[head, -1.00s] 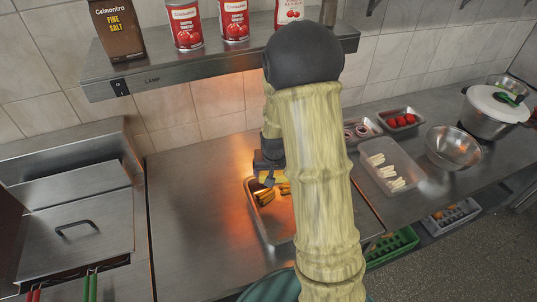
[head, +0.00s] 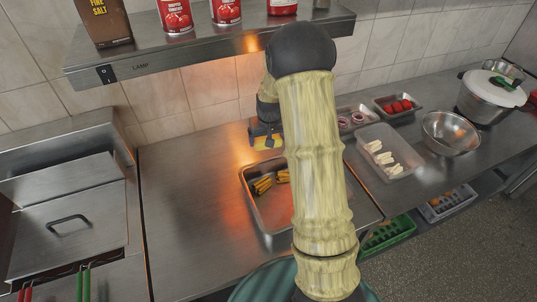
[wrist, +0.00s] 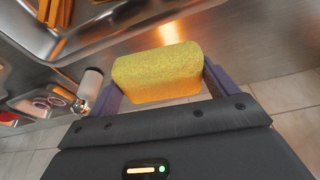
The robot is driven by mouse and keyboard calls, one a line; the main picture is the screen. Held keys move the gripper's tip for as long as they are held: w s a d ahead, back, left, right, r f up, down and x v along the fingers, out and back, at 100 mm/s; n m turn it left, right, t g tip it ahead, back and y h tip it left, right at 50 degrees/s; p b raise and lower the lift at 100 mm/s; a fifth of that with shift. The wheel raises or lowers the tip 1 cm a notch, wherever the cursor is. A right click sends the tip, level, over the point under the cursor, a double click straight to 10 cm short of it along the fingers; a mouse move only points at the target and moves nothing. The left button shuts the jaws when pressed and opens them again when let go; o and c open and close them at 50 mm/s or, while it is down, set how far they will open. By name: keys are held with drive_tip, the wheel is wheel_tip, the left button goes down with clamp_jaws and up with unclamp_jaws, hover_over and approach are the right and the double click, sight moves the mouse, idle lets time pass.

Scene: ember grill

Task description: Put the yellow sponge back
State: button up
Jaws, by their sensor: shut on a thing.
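The yellow sponge (wrist: 157,72) is held between the two fingers of my gripper (wrist: 158,85) in the wrist view. In the head view the sponge (head: 267,142) hangs under my gripper (head: 266,138), above the steel counter near the wall, behind the metal tray. My arm hides part of the gripper's right side in the head view. The gripper is shut on the sponge.
A metal tray (head: 252,192) with yellow-brown sticks (head: 263,184) lies below, partly behind my arm. A clear tub with white pieces (head: 391,171), onion and tomato trays (head: 398,104) and a steel bowl (head: 450,134) stand right. A shelf (head: 200,52) overhangs the wall side. Counter left of the tray is bare.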

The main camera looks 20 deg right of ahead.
drive_tip(key=w+d+n+b, duration=0.1)
drive_tip(key=w+d, duration=0.1)
drive_tip(key=w, duration=0.3)
drive_tip(key=shift+w+d+f+y, duration=0.25)
drive_tip(key=shift+w+d+y, duration=0.05)
drive_tip(key=shift+d, duration=0.1)
drive_tip(key=p, duration=0.2)
hover_over(269, 152)
drive_tip(key=shift+f, duration=3.15)
drive_tip(key=shift+f+p, duration=0.45)
drive_tip(key=shift+f, duration=1.45)
drive_tip(key=shift+f, duration=0.1)
